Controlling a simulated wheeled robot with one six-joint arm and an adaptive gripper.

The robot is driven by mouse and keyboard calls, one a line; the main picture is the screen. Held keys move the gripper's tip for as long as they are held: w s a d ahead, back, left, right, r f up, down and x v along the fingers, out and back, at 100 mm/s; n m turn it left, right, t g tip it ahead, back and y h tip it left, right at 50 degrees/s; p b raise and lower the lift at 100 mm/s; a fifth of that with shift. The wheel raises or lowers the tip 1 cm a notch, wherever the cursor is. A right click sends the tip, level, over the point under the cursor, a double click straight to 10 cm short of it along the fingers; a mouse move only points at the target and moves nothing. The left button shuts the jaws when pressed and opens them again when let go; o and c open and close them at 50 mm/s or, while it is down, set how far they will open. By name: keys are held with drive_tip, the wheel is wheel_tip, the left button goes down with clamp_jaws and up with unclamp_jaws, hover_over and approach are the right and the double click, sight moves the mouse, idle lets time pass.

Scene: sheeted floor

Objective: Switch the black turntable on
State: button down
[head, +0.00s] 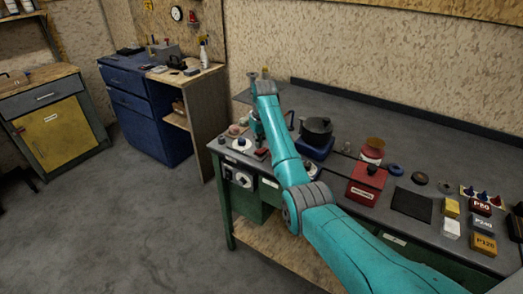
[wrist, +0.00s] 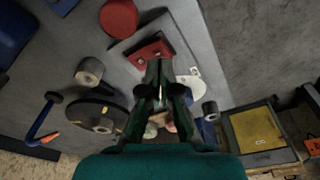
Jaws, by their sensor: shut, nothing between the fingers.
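A dark round disc (wrist: 92,112) with a grey cylinder on it lies left of my gripper in the wrist view; it looks like the black turntable, but I cannot be sure. My gripper (wrist: 160,68) is shut and empty, pointing down at the bench. Its fingertips overlap the lower edge of a red block with small round spots (wrist: 141,52); I cannot tell whether they touch it. My arm hides much of the bench's left end there. No on or off state can be read.
A white disc (wrist: 190,88) lies right of the fingers, and a red round thing (wrist: 118,18) lies beyond them. A black pot (head: 317,128) and a red box (head: 367,182) stand farther right on the bench. The floor (head: 145,215) at left is clear.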

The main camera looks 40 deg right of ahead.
sight(259, 152)
drive_tip(key=shift+f, duration=1.15)
idle(0.7)
drive_tip(key=shift+r, duration=3.55)
drive_tip(key=shift+s, duration=0.1)
